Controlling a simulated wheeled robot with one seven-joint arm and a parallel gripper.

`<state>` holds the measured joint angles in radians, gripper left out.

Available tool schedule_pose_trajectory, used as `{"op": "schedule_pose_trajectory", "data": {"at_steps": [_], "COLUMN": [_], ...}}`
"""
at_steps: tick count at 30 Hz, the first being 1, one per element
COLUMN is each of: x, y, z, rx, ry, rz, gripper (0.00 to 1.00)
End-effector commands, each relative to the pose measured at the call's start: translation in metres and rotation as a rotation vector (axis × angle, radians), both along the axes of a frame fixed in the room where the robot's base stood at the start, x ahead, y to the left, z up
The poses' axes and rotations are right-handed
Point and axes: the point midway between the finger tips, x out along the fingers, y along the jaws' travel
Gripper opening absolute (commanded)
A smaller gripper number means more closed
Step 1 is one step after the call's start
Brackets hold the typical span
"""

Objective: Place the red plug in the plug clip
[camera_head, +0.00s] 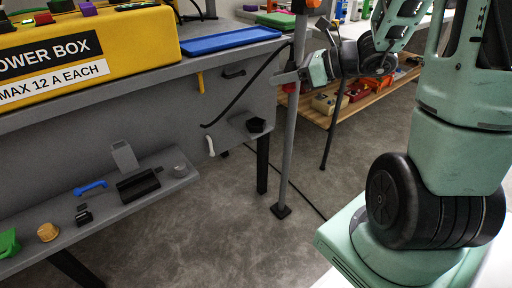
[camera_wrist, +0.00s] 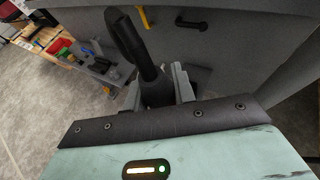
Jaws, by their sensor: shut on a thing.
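My gripper (camera_head: 286,77) is beside the grey pole in the head view, in front of the grey bench. In the wrist view its two grey fingers (camera_wrist: 158,88) are shut on a black, rounded, rod-like part (camera_wrist: 128,40), which points up and left from the jaws. In the head view a thin black cord (camera_head: 238,100) runs down and left from near the gripper. I see no clear red on the held part, so I cannot tell whether it is the red plug. I cannot identify the plug clip with certainty.
A grey pole (camera_head: 290,150) stands close to my gripper. A grey bench (camera_head: 130,110) bears a yellow power box (camera_head: 110,60) and blue tray (camera_head: 230,40). A small bracket (camera_head: 236,124) bears a black part (camera_head: 256,125). A lower shelf (camera_head: 130,200) holds small items.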

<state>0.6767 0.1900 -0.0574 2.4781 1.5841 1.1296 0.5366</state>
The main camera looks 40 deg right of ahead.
Motion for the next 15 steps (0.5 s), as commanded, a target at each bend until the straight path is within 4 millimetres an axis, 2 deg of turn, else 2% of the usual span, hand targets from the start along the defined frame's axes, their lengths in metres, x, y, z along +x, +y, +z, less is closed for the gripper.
{"op": "schedule_pose_trajectory", "data": {"at_steps": [1,15], "x": [-0.007,-0.078], "y": [-0.002,-0.004], "z": [-0.019,-0.077], "rx": [-0.005,-0.002], "ry": [-0.007,-0.004], "rz": [-0.001,-0.031], "gripper": [0.02,0.02]}}
